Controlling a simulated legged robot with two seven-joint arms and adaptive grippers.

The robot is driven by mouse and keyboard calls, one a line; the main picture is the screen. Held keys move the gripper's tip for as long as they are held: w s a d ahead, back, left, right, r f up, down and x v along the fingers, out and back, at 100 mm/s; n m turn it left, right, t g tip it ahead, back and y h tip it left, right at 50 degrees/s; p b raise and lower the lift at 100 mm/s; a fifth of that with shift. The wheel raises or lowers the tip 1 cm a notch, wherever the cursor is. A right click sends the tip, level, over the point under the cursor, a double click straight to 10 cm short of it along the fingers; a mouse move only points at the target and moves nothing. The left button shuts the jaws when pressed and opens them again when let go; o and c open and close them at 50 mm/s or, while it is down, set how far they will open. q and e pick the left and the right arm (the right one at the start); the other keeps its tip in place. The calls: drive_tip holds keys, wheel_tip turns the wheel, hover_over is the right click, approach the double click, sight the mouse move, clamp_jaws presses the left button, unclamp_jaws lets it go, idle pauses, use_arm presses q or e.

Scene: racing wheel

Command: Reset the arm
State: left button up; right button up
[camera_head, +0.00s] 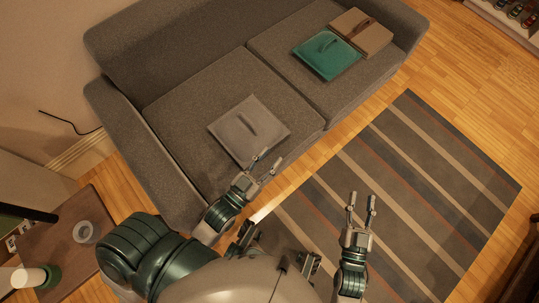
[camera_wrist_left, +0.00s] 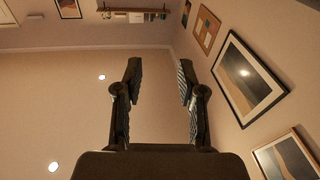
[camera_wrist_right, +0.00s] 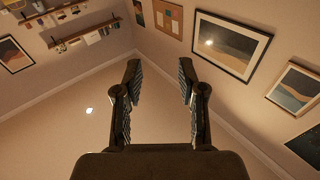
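My left gripper (camera_head: 264,166) is open and empty in the head view, just in front of the sofa's front edge and near a grey square cushion-like item with a handle (camera_head: 249,130). My right gripper (camera_head: 361,198) is open and empty over the striped rug. The left wrist view shows the open left fingers (camera_wrist_left: 159,85) with nothing between them. The right wrist view shows the open right fingers (camera_wrist_right: 159,85), also empty. Both wrist cameras look toward walls and ceiling.
A grey sofa (camera_head: 190,97) holds a green item (camera_head: 327,56) and a brown item (camera_head: 362,33). A striped rug (camera_head: 430,170) lies on the wood floor. A side table (camera_head: 75,262) at lower left carries a roll (camera_head: 86,232) and a white-and-green cup (camera_head: 36,277).

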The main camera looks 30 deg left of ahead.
use_arm(q)
drive_tip(key=shift+d+f, duration=0.1)
idle(0.3)
